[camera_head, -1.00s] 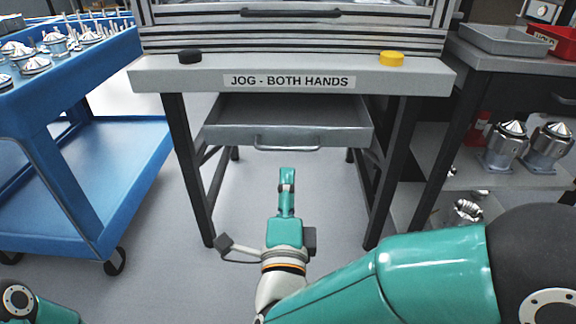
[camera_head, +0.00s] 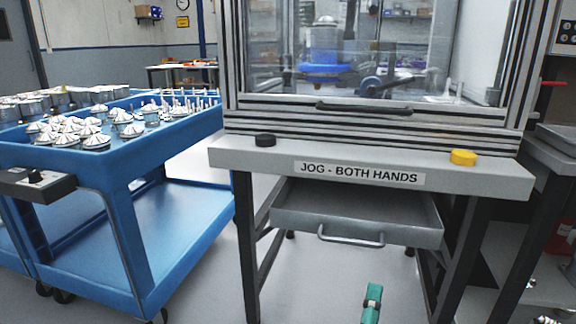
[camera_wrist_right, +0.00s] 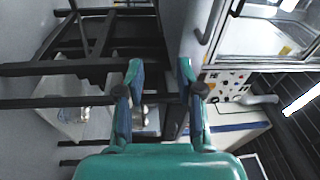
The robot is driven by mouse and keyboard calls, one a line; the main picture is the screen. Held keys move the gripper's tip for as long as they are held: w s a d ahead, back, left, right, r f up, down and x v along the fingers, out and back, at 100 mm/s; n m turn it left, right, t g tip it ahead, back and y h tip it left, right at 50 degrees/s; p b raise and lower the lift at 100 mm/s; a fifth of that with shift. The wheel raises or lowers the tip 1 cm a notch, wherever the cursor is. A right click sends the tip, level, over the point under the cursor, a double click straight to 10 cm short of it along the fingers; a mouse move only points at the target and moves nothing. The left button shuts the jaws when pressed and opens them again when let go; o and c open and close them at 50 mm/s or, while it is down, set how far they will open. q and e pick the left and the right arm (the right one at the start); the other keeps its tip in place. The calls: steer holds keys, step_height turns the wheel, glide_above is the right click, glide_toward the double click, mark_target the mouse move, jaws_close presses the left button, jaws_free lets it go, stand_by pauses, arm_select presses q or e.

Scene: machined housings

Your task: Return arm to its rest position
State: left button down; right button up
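My right gripper (camera_head: 372,305) shows in the head view only as a teal finger end at the bottom edge, below and in front of the open drawer. In the right wrist view my right gripper (camera_wrist_right: 160,72) has its two teal fingers spread apart, with nothing between them. The rest of my right arm is outside the head view. My left gripper and left arm are in neither view.
A jog station table (camera_head: 470,181) has a black button (camera_head: 265,140), a yellow button (camera_head: 463,158) and an open, empty drawer (camera_head: 355,225). A glazed machine (camera_head: 380,122) stands on it. A blue cart (camera_head: 190,132) with several metal parts is at left. The floor between is clear.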

steer(key=w+d+f+n+g, duration=0.1)
steer(key=d+f+g, duration=0.15)
steer(key=f, duration=0.35)
steer(key=w+d+f+g, duration=0.1)
steer(key=d+f, duration=0.3)
steer(key=f, duration=0.1)
steer(key=s+d+f+n+g+y, duration=0.1)
steer(key=s+f+n+g+y, duration=0.15)
steer(key=f, duration=0.75)
steer(key=s+f+n+g+y, duration=0.1)
steer(key=f+n+g+y, duration=0.15)
steer(key=f, duration=0.65)
steer(key=s+a+f+n+g+y, duration=0.3)
steer(key=s+a+f+n+g, duration=0.1)
steer(key=s+a+f+n, duration=0.3)
steer(key=s+a+f+n+g+y, duration=0.4)
steer(key=s+f+n, duration=0.15)
steer(key=s, duration=0.35)
step_height(320, 180, up, 38)
steer(key=n+p, duration=0.1)
steer(key=p, duration=3.6)
steer(key=shift+s, duration=0.35)
steer(key=shift+n+g, duration=0.25)
